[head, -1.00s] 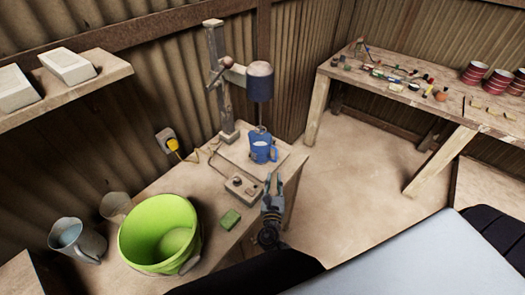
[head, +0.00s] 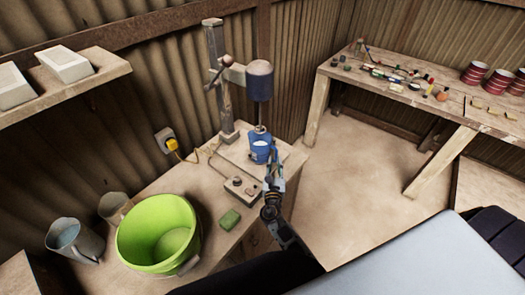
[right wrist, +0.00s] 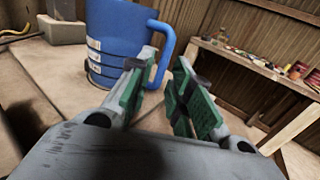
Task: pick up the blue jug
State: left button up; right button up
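The blue jug (head: 259,153) stands upright on the plate of the press, below its dark cylindrical head. My right gripper (head: 271,168) is close at its near side in the head view and hides part of it. In the right wrist view, the jug (right wrist: 112,42) shows its white label marks, and its handle (right wrist: 166,50) points toward the gripper. The two green-padded fingers (right wrist: 160,75) are apart, with the handle at the gap between their tips. I cannot tell whether they touch it. My left gripper is not in view.
The press (head: 217,80) rises behind the jug. A control box (head: 241,187), a green sponge (head: 230,219), a lime-green bucket (head: 135,235) and a metal jug (head: 75,240) are on the bench. A second bench (head: 400,92) with small items and red cans stands at right.

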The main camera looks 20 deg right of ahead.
aim_at(276, 157)
jog(key=shift+b+x, duration=0.45)
jog(key=shift+x, duration=2.15)
jog(key=shift+s+d, duration=0.1)
jog(key=shift+d, duration=0.05)
grip_shut()
